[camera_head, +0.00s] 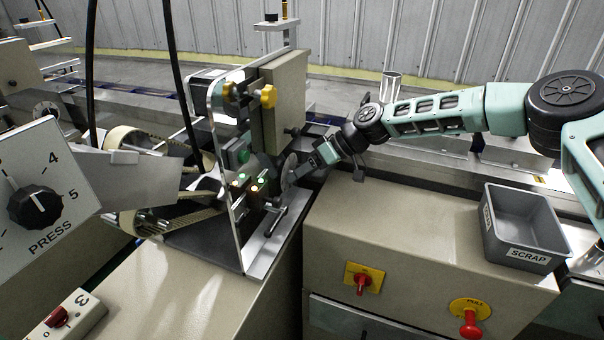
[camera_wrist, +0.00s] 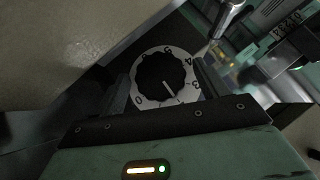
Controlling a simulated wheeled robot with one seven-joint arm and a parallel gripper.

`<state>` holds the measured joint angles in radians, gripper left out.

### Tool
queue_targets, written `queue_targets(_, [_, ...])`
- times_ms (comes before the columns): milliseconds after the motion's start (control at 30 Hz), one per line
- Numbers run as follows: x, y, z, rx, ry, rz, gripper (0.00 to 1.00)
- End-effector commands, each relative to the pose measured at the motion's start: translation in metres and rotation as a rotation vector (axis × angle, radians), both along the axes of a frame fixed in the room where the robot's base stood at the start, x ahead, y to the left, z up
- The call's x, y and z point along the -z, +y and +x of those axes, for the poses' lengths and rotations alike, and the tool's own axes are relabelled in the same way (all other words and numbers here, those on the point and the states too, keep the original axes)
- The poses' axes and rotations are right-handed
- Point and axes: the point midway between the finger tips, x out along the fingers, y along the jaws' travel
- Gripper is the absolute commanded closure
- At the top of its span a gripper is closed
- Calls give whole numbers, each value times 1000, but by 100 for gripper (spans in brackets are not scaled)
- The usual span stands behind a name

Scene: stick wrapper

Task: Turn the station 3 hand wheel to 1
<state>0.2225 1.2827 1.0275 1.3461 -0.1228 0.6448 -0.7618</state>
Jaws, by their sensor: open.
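The hand wheel is a black lobed knob (camera_wrist: 158,76) on a white numbered dial in the wrist view. Its white pointer line slants down and right, toward the dial's lower right between 0 and 3. The digits there are partly hidden by my gripper's edge. In the head view the dial (camera_head: 288,172) shows nearly edge-on on the machine. My gripper (camera_wrist: 165,84) is open, with one finger on each side of the knob. I cannot tell whether the fingers touch it. In the head view my gripper (camera_head: 300,168) is right beside the dial.
A PRESS knob (camera_head: 36,207) is at the far left. A box with a red switch, marked 3 (camera_head: 62,318), is at the lower left. Left of my gripper are lit buttons (camera_head: 240,180) and a clear guard plate. A grey SCRAP bin (camera_head: 522,225) stands at the right.

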Motion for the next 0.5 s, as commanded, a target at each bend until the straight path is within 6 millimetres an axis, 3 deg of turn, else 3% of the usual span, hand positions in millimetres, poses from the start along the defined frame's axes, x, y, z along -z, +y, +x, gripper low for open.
queue_targets(500, [-67, -86, 8, 4, -3, -2, 27])
